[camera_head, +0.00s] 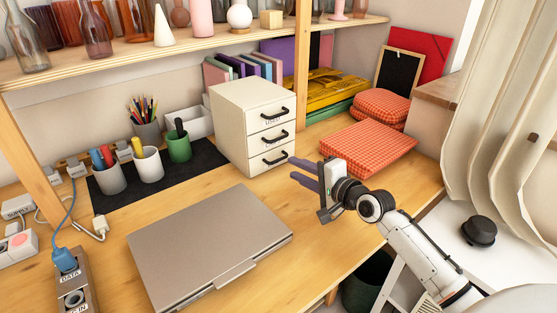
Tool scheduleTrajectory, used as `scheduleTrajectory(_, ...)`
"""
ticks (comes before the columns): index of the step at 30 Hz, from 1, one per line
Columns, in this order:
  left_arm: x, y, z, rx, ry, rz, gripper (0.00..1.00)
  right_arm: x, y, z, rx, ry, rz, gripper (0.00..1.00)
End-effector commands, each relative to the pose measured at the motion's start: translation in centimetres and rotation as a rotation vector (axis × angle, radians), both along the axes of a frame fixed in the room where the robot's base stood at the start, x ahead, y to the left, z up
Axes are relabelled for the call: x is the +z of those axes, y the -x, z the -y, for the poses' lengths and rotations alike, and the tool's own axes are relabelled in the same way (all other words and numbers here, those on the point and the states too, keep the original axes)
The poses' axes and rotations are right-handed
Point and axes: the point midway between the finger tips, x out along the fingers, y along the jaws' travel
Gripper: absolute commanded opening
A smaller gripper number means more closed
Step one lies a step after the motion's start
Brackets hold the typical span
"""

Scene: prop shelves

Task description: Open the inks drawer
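A cream drawer unit (228,122) with three drawers stands on the desk. Each drawer has a black bar handle: top (275,115), middle (275,136) and bottom (275,158). All three drawers look shut. Small dark labels show by the handles, too small to read surely, so I cannot tell which is the inks drawer. My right gripper (301,174) is above the desk, right of and a little lower in view than the bottom handle. Its two purple-grey fingers point left, look apart and hold nothing. My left gripper is out of view.
A closed grey laptop (208,246) lies in front of the unit. Pen cups stand on a dark mat (203,160) to the left. Red checked boxes (366,149) lie to the right. A shelf (200,44) runs above. Bare desk lies between laptop and unit.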

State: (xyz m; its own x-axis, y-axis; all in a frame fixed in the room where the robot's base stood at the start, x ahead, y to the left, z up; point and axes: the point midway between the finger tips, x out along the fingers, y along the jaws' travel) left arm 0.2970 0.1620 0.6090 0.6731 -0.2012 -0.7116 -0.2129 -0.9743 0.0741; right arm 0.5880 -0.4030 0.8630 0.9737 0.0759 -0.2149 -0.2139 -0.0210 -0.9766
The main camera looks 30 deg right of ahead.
Motion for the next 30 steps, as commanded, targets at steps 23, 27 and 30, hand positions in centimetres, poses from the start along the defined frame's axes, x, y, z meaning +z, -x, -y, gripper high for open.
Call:
scheduleTrajectory(23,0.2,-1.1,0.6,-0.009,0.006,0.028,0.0,-1.6,-7.2,-0.6,0.0,0.0,0.0,0.26)
scheduleTrajectory(27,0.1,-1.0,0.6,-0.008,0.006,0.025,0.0,-1.6,-7.2,-0.6,0.0,0.0,0.0,0.09)
scheduleTrajectory(30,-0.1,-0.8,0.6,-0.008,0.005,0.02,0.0,-1.6,-7.2,-0.6,0.0,0.0,0.0,0.0)
